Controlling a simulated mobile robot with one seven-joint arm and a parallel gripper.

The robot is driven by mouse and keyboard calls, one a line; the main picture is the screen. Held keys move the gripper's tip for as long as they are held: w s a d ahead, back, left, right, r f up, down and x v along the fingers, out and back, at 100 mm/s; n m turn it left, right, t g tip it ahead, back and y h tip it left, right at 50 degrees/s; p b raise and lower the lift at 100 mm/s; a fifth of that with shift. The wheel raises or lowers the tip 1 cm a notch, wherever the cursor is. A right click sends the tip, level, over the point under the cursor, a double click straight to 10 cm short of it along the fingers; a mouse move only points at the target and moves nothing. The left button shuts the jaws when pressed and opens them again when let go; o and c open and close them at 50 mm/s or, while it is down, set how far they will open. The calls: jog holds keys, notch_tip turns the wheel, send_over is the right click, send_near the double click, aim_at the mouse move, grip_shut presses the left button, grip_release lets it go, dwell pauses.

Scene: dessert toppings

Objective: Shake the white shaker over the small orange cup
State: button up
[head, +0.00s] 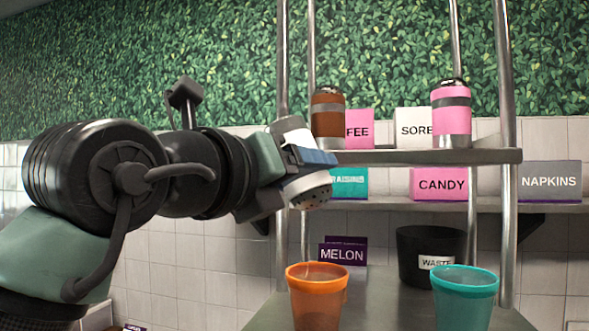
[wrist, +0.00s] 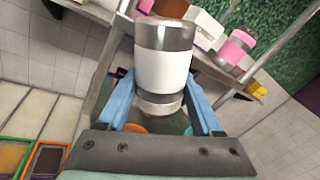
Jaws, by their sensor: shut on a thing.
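The white shaker (wrist: 163,70) is between the blue fingers of my gripper (head: 309,157), which is shut on it. In the head view the shaker is tipped over, with its perforated cap (head: 309,189) facing down and a little right. The gripper hides the shaker's middle. The small orange cup (head: 317,292) stands upright on the table below, and the cap is above it with a clear gap. In the wrist view only a sliver of orange (wrist: 135,129) shows behind the shaker. The inside of the cup cannot be seen.
A teal cup (head: 465,298) stands to the right, with a black waste bin (head: 420,255) behind it. Brown (head: 328,120) and pink (head: 452,125) shakers stand on the upper shelf (head: 430,157), close behind my gripper. Metal posts (head: 507,215) hold the shelves.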

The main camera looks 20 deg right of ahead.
aim_at(299, 123)
jog(key=shift+f, duration=0.4)
jog(key=shift+r, duration=0.1)
dwell(0.3)
jog(key=shift+s+a+r+p, duration=0.1)
jog(key=shift+r+p, duration=2.8)
jog(key=shift+r, duration=0.8)
notch_tip(299, 123, down, 8)
jog(key=b, duration=0.7)
jog(key=shift+f, duration=0.2)
jog(key=shift+r, duration=0.15)
